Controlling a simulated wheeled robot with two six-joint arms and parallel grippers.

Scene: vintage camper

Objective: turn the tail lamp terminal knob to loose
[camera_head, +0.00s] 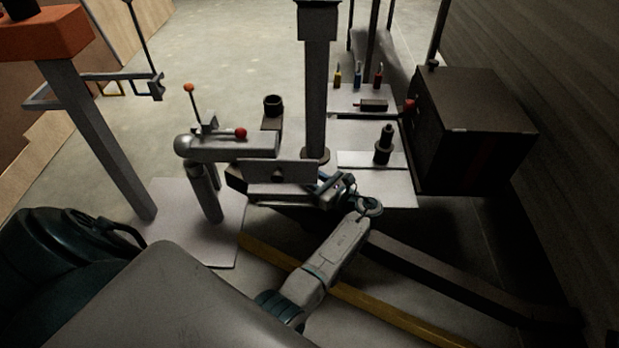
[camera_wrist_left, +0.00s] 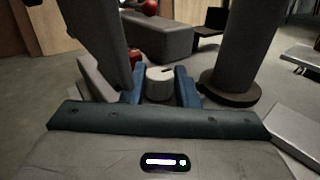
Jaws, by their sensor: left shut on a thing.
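The tail lamp terminal knob (camera_wrist_left: 159,84) is a small pale round knob with a dark line across its top, in the middle of the left wrist view. My left gripper (camera_wrist_left: 161,92) has its blue fingers on both sides of it, shut on it. In the head view my left gripper (camera_head: 329,187) is beside the foot of the dark post, at the right end of a grey block (camera_head: 277,172). The knob cannot be made out there, and the words around it cannot be read. My right gripper is not in view.
A dark post (camera_head: 316,95) with a round foot stands right behind the left gripper. A red-ball lever (camera_head: 240,132) lies on the hitch beam. A black box (camera_head: 470,130) and a tray (camera_head: 362,98) with small coloured items are to the right.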

